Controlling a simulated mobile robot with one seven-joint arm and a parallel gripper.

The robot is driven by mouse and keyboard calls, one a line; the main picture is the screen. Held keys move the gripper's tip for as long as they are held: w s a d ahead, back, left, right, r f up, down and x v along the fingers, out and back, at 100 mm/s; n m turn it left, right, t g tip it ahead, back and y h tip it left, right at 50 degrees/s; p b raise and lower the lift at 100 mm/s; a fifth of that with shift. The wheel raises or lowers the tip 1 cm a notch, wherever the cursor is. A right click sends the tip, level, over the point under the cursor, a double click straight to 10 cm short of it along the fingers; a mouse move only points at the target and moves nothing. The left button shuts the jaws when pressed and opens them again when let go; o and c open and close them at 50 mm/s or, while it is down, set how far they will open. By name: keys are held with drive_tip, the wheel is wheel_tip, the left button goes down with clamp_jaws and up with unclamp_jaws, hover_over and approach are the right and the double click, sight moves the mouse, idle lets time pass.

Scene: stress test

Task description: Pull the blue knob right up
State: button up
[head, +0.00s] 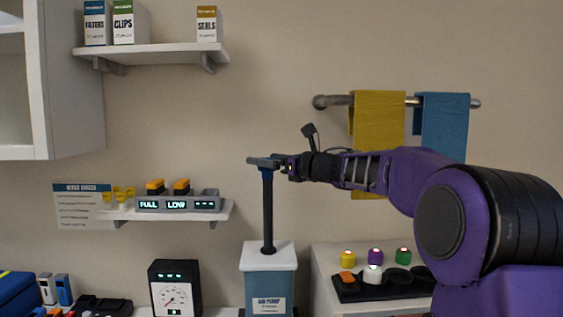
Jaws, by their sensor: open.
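The air pump (270,278) is a blue box with a white top and a label reading AIR PUMP.
A pressure gauge (175,290) stands left of the pump. A wall shelf (120,213) holds a charger with displays. Towels (379,118) hang behind my arm. The air above the rod is clear.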

drive_tip(key=b+v, duration=0.3)
drive_tip(key=v, duration=1.4)
drive_tip(key=shift+d+r, duration=0.1)
drive_tip(key=shift+d, duration=0.05)
